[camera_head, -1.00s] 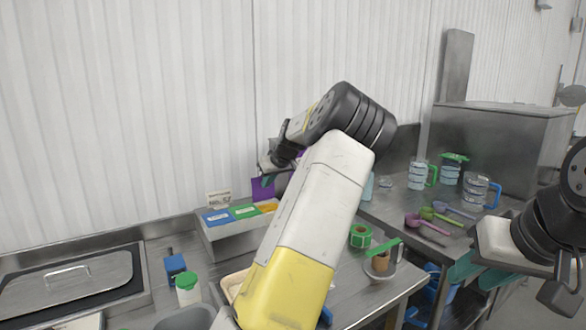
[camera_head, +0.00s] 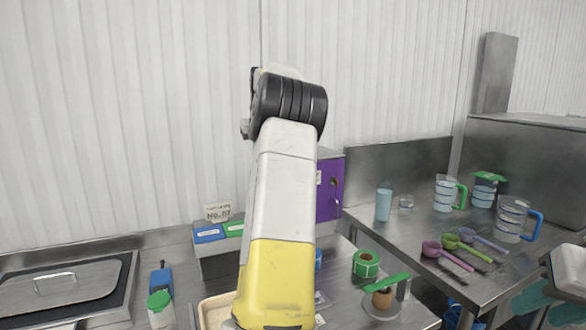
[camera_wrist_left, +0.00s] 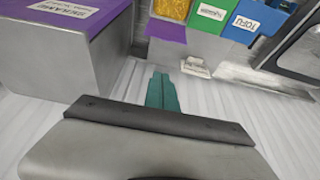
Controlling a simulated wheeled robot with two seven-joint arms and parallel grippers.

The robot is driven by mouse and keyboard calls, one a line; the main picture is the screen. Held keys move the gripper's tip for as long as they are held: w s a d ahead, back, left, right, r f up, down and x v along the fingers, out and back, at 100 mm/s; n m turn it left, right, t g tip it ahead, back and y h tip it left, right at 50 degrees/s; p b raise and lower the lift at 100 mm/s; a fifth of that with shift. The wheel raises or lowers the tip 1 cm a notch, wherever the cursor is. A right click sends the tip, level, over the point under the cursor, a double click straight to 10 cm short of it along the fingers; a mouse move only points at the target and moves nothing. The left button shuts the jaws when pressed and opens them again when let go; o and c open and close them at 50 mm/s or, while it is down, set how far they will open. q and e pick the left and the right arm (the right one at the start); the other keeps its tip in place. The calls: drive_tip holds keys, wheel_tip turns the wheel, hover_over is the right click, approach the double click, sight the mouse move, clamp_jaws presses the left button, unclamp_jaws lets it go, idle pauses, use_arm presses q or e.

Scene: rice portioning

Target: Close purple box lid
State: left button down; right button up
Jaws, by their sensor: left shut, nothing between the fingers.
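In the left wrist view, a purple lid (camera_wrist_left: 166,31) stands open as a flap beside an orange compartment (camera_wrist_left: 172,8) of the steel lidded container. The teal fingers of my left gripper (camera_wrist_left: 161,90) are shut and empty. Their tips point toward the flap, with a small gap showing between them. In the head view, my left arm hides the purple lid, the orange compartment and the left gripper. My right gripper (camera_head: 548,302) is at the right edge, partly cut off, and its opening is unclear.
A large purple-fronted steel box (camera_head: 329,190) stands behind my left arm and also shows in the wrist view (camera_wrist_left: 60,60). Measuring cups (camera_head: 444,194) and scoops (camera_head: 452,243) sit on the right table.

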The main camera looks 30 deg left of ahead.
use_arm(q)
wheel_tip(320, 180, down, 8)
drive_tip(key=shift+s+d+f, duration=0.2)
drive_tip(key=shift+s+d, duration=0.15)
drive_tip(key=shift+d, duration=0.15)
idle(0.5)
